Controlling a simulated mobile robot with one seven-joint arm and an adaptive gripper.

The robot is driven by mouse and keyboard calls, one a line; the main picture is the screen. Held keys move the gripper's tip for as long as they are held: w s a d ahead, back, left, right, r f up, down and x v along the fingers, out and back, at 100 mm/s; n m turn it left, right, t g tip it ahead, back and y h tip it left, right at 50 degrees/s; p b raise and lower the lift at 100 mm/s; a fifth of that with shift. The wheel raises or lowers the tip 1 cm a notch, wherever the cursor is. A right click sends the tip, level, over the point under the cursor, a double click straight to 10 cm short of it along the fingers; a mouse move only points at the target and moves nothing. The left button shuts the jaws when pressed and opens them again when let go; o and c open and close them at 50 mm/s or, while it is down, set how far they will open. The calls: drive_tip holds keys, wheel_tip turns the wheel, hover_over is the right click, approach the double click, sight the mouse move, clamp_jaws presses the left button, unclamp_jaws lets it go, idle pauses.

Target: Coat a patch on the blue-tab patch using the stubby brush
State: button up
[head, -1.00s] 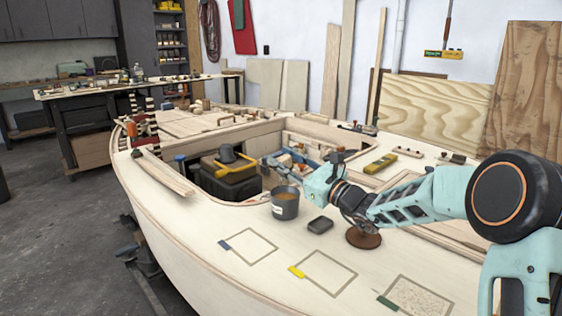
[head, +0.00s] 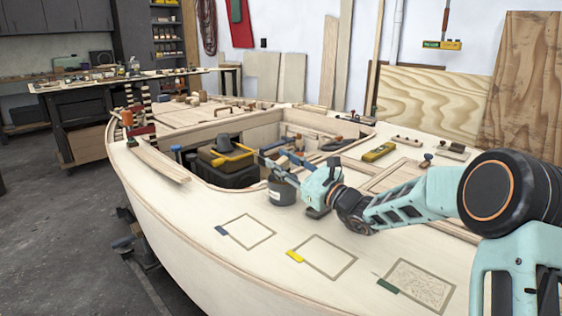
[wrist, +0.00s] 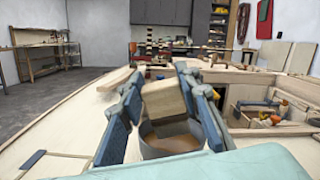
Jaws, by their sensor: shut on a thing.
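My gripper (wrist: 165,105) is shut on a pale wooden block-like piece, apparently the stubby brush (wrist: 165,98). In the head view the gripper (head: 272,168) is just above the dark tin (head: 281,192). In the wrist view the tin (wrist: 158,148) shows brown contents below the wooden piece. I cannot tell whether the bristles touch the contents. The blue-tab patch (head: 262,243) is a bare outlined square on the deck in front of the tin, with its blue tab (head: 221,230) at the left corner. The tab also shows in the wrist view (wrist: 33,160).
A yellow-tab patch (head: 295,256) and a speckled green-tab patch (head: 420,285) lie to the right. A dark block (head: 318,212) sits beside the tin under my arm. The hull opening behind holds a black and yellow toolbox (head: 228,165). The deck around the patches is clear.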

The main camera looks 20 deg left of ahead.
sight(281, 160)
drive_tip(key=shift+f+b, duration=0.4)
drive_tip(key=shift+f, duration=0.2)
idle(1.1)
drive_tip(key=shift+r, duration=0.15)
drive_tip(key=shift+r+p, duration=2.2)
drive_tip(key=shift+r, duration=1.2)
